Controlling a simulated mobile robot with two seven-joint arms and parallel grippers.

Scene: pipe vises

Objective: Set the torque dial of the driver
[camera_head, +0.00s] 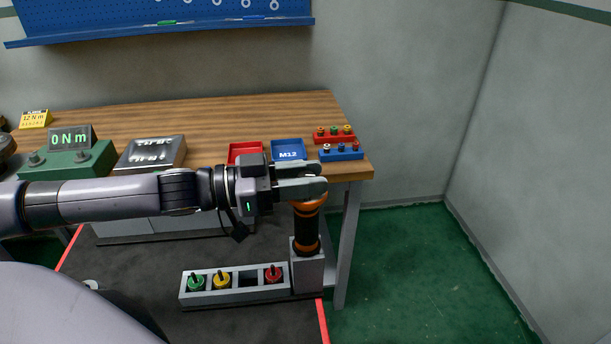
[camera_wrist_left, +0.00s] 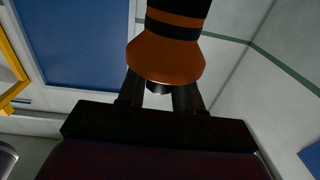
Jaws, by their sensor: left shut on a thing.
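The driver (camera_head: 306,232), black with orange ends, stands upright in a grey holder (camera_head: 307,272) at the right end of a low rack. My left gripper (camera_head: 312,184) reaches in from the left and is shut on the driver's upper end. In the left wrist view, the driver's orange flared part and black body (camera_wrist_left: 166,58) show beyond the two dark fingers (camera_wrist_left: 160,92). The fingers hide the part they hold, and no dial marks can be read. A green tester (camera_head: 68,160) on the bench has a display (camera_head: 72,138) reading 0 N m. My right gripper is not in view.
A yellow card (camera_head: 36,118) reading 12 N m stands at the bench's far left. A red tray (camera_head: 245,150), a blue M12 tray (camera_head: 288,150) and red and blue bit racks (camera_head: 341,154) sit near the bench's right end. The low rack (camera_head: 235,285) holds green, yellow and red pieces.

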